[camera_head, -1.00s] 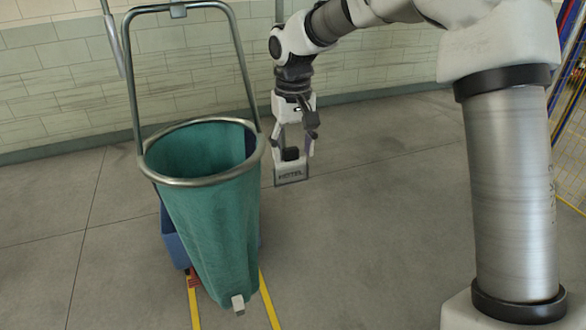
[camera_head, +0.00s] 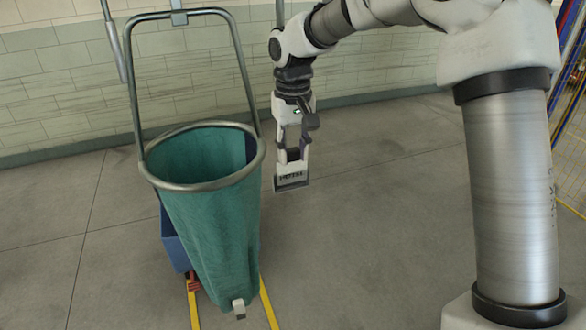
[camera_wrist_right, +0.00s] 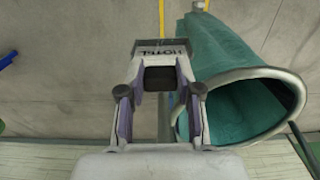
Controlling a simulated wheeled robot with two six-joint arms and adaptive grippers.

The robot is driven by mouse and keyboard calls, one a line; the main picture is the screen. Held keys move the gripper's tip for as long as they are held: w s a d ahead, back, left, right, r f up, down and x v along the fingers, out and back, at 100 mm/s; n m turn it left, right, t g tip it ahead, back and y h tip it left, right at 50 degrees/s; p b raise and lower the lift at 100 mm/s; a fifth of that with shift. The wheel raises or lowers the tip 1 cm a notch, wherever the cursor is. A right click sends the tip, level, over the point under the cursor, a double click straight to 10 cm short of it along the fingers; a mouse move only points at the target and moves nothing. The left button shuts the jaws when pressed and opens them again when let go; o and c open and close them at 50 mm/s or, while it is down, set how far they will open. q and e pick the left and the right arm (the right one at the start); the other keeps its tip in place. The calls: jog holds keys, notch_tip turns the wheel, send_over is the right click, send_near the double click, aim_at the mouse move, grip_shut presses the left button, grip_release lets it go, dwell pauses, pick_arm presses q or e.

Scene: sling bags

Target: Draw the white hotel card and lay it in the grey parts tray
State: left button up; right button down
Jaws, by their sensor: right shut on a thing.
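The white hotel card (camera_head: 292,181), with dark "HOTEL" lettering, is held at the tips of my right gripper (camera_head: 292,160). The gripper points down and is shut on the card, which hangs in the air just right of the green bag. In the right wrist view the card (camera_wrist_right: 162,48) shows across the fingertips of the right gripper (camera_wrist_right: 160,72), with its lettering upside down. The grey parts tray is not seen in these frames. My left gripper is not in view.
A tall green sling bag (camera_head: 212,225) with a metal rim and a high handle frame stands at left, a blue container (camera_head: 174,243) behind it. It also shows in the right wrist view (camera_wrist_right: 230,60). Yellow floor lines run below it. Floor right of the card is clear.

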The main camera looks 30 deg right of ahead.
jog(key=shift+w+r, duration=0.15)
jog(key=shift+r, duration=2.9)
jog(key=shift+r, duration=2)
